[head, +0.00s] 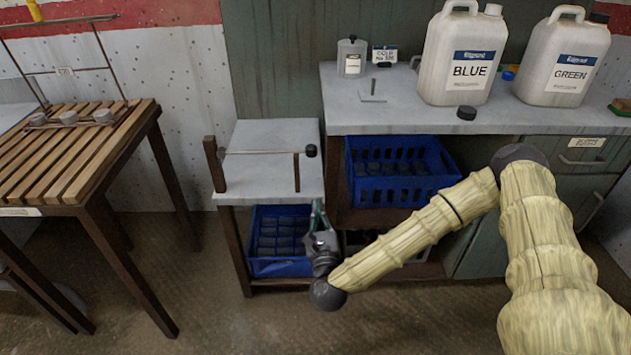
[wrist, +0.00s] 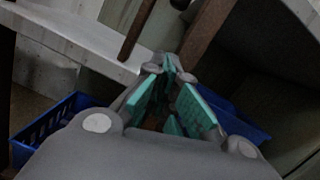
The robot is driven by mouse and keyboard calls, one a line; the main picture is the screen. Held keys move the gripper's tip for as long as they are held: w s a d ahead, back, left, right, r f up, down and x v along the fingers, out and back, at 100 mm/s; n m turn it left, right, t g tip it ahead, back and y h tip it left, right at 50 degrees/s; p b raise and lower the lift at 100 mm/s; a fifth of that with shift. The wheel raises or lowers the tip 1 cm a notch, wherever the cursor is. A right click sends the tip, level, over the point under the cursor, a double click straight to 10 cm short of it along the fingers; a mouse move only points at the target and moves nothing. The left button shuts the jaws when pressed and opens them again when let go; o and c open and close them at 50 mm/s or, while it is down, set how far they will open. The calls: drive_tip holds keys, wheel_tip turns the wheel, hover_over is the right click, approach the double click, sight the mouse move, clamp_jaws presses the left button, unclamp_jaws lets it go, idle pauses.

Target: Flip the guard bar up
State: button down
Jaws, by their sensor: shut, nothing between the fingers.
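The guard bar (head: 260,152) is a thin rod lying level across the front of a small grey side table (head: 262,185). Its left end meets a brown wooden post (head: 214,163). Its right end has a round black knob (head: 311,150), beside a shorter thin brown post (head: 296,172). My gripper (head: 318,212) is just below and in front of the table's right front corner, below the knob and apart from it. It is shut and empty, with teal finger pads that also show in the wrist view (wrist: 172,100). The knob is not clear in the wrist view.
Blue crates (head: 281,268) stand under the side table and under the higher counter (head: 445,128) to its right. White jugs labelled BLUE (head: 467,88) and GREEN (head: 570,88) stand on that counter. A slatted wooden table (head: 75,150) is at left, with open floor between.

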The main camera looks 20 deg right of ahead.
drive_tip(key=shift+d+r+m+h, duration=0.1)
drive_tip(key=shift+d+m+h, duration=0.25)
drive_tip(key=shift+m+h, duration=0.05)
drive_tip(key=x, duration=1)
drive_tip(key=r, duration=0.3)
drive_tip(key=shift+w+a, duration=0.15)
drive_tip(key=shift+a, duration=0.2)
drive_tip(key=shift+w+r, duration=0.1)
drive_tip(key=shift+r, duration=0.3)
